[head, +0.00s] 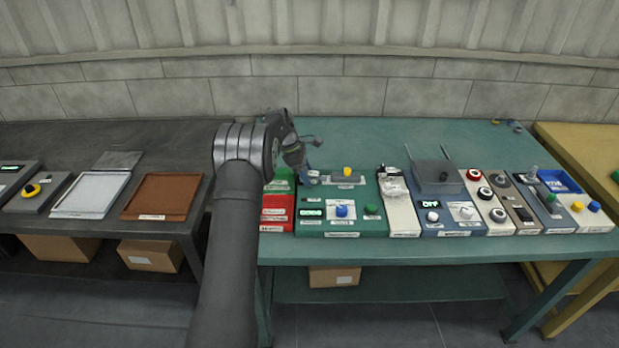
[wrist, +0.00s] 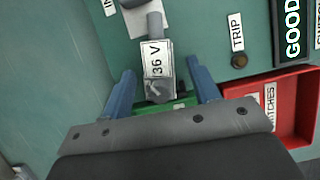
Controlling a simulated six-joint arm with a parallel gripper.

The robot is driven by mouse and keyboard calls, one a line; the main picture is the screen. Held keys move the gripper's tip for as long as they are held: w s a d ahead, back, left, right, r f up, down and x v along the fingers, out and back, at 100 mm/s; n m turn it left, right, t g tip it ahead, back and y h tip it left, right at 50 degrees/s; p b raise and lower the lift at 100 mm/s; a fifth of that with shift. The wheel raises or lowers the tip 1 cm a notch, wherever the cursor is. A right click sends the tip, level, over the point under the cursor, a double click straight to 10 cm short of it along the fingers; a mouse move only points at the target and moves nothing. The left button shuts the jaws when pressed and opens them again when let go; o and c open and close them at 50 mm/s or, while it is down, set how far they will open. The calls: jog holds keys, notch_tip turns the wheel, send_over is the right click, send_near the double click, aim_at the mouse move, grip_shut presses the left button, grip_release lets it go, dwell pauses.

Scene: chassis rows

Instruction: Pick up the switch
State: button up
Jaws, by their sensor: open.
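My gripper (wrist: 160,68) is open, with its two blue fingers on either side of a small grey part (wrist: 159,88) labelled "36 V". The fingers appear apart from it. A grey cylinder sticks out from the part's far end. I cannot tell for certain that this part is the switch. A green tray (wrist: 124,109) shows under and behind the part, mostly hidden by my gripper. A red tray (wrist: 292,84), its label ending in "ITCHES", is to the right. In the head view my gripper (head: 308,176) points down near the red tray (head: 277,212) and the green tray (head: 281,185).
In the wrist view a "TRIP" label (wrist: 236,32) and a "GOOD" display (wrist: 292,28) lie right of the part. A green panel (head: 330,228) with knobs is beside the trays on the teal bench (head: 350,135). More panels continue rightward; the bench's back is mostly clear.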

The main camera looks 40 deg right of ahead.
jog(key=c, duration=1.2)
jog(key=shift+r, duration=0.1)
